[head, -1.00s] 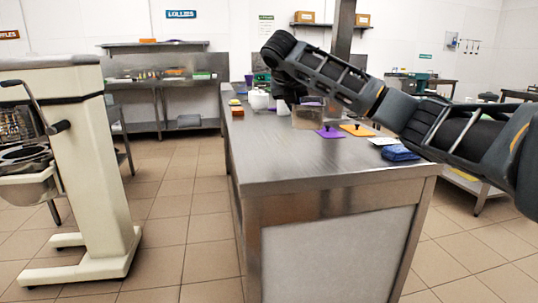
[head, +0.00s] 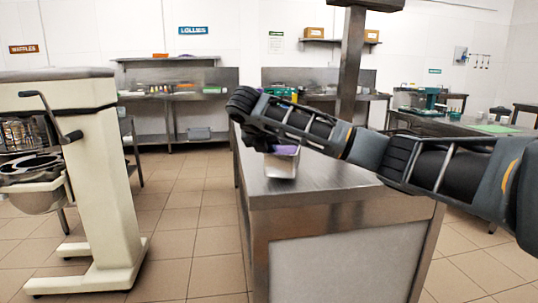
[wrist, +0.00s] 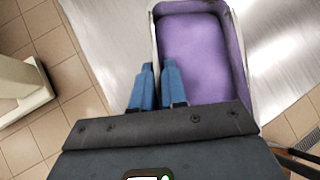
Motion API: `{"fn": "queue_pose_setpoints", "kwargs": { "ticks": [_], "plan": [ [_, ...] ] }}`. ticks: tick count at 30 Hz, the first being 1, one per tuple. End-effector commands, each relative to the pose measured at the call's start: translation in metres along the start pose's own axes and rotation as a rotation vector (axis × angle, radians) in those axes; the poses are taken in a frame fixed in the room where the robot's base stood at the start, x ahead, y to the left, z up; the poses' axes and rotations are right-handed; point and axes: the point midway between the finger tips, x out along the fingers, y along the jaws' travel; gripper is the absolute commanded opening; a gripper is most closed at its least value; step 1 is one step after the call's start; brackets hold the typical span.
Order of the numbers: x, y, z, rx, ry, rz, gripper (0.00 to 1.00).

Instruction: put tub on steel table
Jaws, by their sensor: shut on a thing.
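The tub (head: 283,168) is a pale rectangular container with purple contents. It is over the steel table (head: 340,205) near its left edge in the head view; I cannot tell whether its base touches the top. In the wrist view the tub (wrist: 238,50) looks upright, with smooth purple filling. My gripper (wrist: 158,75) has blue fingers shut on the tub's left wall. In the head view my gripper (head: 262,140) is dark and partly hides the tub.
The visible top of the steel table is otherwise bare. A cream machine (head: 95,170) stands on the floor at left, with an aisle between. A steel post (head: 348,70) rises behind the table. Benches with equipment (head: 175,90) line the back wall.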

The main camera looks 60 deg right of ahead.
Motion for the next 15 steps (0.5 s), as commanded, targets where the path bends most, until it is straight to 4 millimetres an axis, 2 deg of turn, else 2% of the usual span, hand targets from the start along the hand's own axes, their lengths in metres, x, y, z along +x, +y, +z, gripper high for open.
{"fn": "queue_pose_setpoints", "kwargs": {
  "ticks": [3,14,15],
  "plan": [
    [0.0087,0.0018,-0.0083,0.000,-0.003,-0.001,0.00],
    [0.0105,0.0022,-0.0101,0.000,-0.002,0.000,0.00],
    [0.0116,0.0026,-0.0116,-0.001,0.000,0.000,0.14]
  ]
}}
